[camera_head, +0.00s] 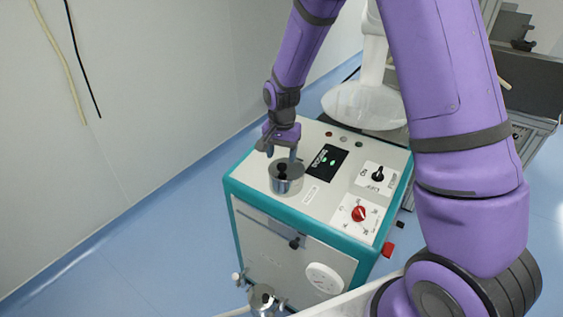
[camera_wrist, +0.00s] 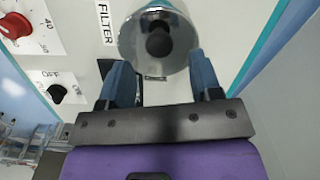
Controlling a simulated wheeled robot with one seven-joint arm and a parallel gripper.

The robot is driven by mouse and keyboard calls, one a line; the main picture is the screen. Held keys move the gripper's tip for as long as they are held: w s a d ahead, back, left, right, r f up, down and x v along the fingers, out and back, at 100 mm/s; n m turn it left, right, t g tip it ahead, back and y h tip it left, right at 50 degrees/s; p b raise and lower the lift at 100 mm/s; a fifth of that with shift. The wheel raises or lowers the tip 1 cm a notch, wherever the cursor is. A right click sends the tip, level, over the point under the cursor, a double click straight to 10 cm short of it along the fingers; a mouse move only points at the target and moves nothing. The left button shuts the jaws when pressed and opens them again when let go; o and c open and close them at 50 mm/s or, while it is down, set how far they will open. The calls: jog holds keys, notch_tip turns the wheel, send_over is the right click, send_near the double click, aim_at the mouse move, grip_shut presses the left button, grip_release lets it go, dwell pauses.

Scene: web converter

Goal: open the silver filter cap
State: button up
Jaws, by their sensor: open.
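The silver filter cap (camera_head: 286,182) is a round metal cylinder with a black knob (camera_head: 282,170) on top. It sits on the white top of the machine, near its left side. In the wrist view the silver cap (camera_wrist: 131,42) shows at top centre with its dark knob (camera_wrist: 158,42), beside a FILTER label. My gripper (camera_head: 281,150) is above and just behind the cap in the head view. In the wrist view my gripper's (camera_wrist: 160,80) two blue fingers are spread apart, with nothing held between them. The cap lies just beyond the fingertips. I cannot tell whether a finger touches it.
The machine top (camera_head: 318,195) also bears a red knob (camera_head: 359,213), a black OFF knob (camera_head: 377,174) and a dark display (camera_head: 328,159). A clear bowl-like part (camera_head: 362,105) stands behind. A wall (camera_head: 160,90) is at left; blue floor (camera_head: 130,260) there is open.

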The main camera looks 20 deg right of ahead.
aim_at(282, 165)
jog(key=shift+f, duration=1.75)
grip_shut()
